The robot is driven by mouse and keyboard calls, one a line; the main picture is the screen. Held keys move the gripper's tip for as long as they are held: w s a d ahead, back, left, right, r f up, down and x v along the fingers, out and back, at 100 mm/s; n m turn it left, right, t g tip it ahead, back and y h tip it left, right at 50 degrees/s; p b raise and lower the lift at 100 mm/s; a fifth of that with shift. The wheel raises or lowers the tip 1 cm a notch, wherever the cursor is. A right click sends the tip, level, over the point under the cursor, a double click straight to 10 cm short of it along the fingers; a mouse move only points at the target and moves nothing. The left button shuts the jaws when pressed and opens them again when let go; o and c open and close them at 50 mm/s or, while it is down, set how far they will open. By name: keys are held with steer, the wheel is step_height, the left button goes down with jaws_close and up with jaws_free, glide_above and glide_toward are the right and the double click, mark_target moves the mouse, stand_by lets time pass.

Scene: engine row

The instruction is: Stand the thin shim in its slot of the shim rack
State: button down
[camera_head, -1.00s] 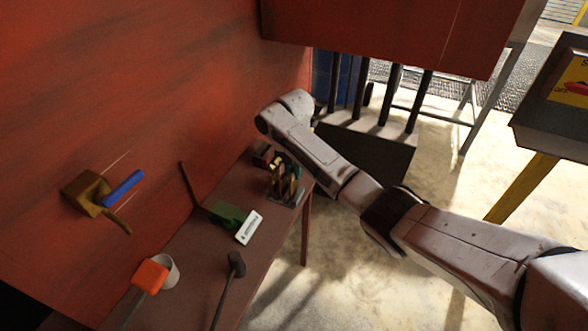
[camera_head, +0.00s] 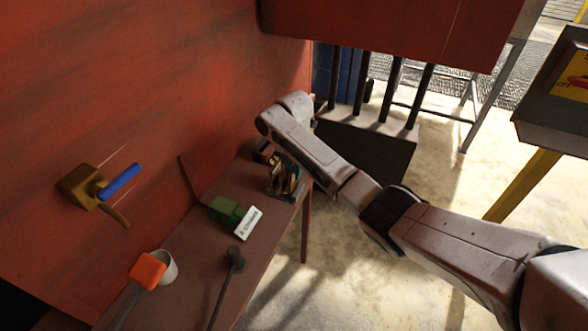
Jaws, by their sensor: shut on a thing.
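The shim rack (camera_head: 284,193) stands near the far end of the reddish-brown bench, with several thin upright plates in it. My arm reaches over it from the right, and the wrist bends down beyond the rack. My gripper (camera_head: 276,162) is low at the rack, small and partly hidden by my own forearm. It is shut on the thin shim, which I cannot tell apart from the plates around it. I cannot tell whether the shim is inside its slot or just above it.
A dark hammer-like tool (camera_head: 235,260), a white cup (camera_head: 167,268) and an orange-headed tool (camera_head: 147,271) are nearer still. A red wall (camera_head: 130,90) bounds the left. A blue-handled valve (camera_head: 118,183) sticks out of it.

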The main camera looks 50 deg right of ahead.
steer(key=shift+f+b, duration=0.4)
steer(key=shift+f, duration=0.3)
steer(key=c, duration=1)
jaws_free()
steer(key=shift+r, duration=0.15)
step_height(320, 180, up, 11)
steer(key=shift+f, duration=0.15)
